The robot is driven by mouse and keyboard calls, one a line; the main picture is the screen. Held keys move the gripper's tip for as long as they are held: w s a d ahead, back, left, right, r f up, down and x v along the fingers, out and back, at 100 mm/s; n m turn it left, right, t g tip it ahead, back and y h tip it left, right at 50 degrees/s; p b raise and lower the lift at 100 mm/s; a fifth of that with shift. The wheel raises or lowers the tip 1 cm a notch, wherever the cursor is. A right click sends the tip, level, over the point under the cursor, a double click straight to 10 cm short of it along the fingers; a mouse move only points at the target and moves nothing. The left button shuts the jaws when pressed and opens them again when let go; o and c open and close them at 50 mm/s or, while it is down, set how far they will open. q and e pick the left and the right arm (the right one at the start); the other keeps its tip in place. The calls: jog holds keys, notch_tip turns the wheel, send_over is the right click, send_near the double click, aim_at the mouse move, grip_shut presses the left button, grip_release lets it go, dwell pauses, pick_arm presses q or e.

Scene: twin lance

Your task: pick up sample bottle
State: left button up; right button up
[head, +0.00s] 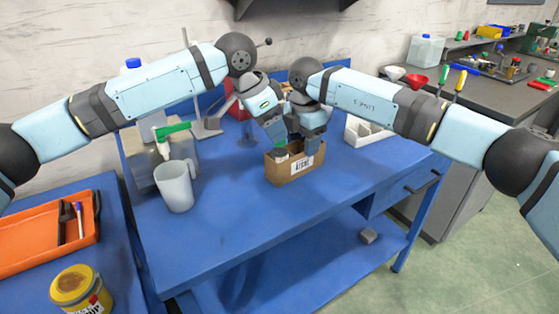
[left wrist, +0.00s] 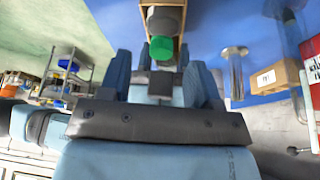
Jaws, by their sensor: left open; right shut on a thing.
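An open cardboard box (head: 294,168) with a white label stands on the blue bench. The sample bottle appears to be the grey, green-capped thing in it; its green cap (left wrist: 162,47) shows clearly in the left wrist view, but only a sliver shows in the head view. My left gripper (head: 279,141) is open above the box's left part, its fingers on either side of the cap in the wrist picture. Contact cannot be made out. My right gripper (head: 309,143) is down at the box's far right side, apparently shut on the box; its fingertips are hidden.
A clear jug (head: 176,187) stands left on the blue bench (head: 235,225). A green-topped bottle (head: 171,131) is behind it. A white divided tray (head: 366,131) lies right of the box. The bench's front is clear. An orange tray (head: 48,240) and a yellow-lidded jar (head: 80,288) are lower left.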

aim_at(279, 158)
pick_arm(q)
jog(key=x, duration=0.4)
jog(key=shift+w+a+f, duration=0.1)
jog(key=shift+f, duration=0.1)
grip_shut()
jog(key=shift+r, duration=0.1)
